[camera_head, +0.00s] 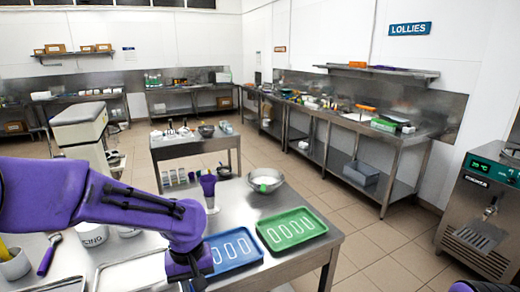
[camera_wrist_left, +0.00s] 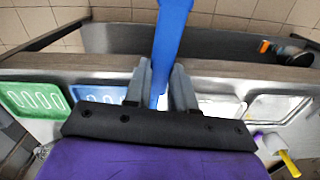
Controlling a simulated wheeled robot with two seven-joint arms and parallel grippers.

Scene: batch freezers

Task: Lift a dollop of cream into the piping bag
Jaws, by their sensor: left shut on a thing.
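My left gripper (camera_head: 190,270) points down at the table's front in the head view, beside the blue tray. In the left wrist view the gripper (camera_wrist_left: 159,75) is shut on a long blue tool (camera_wrist_left: 170,35), likely a spatula; its far end is out of frame. A purple cone (camera_head: 208,184), apparently the piping bag, stands in a clear holder behind my forearm. A white tub lettered "CING" (camera_head: 92,236) is partly hidden by my arm. My right gripper is out of view.
A blue tray (camera_head: 259,254) and a green tray (camera_head: 323,222) lie at the table's right, with a metal bowl (camera_head: 278,187) behind. Metal trays (camera_head: 111,264) lie front left. A purple-handled tool (camera_head: 46,261) and a container (camera_head: 15,266) are farther left.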

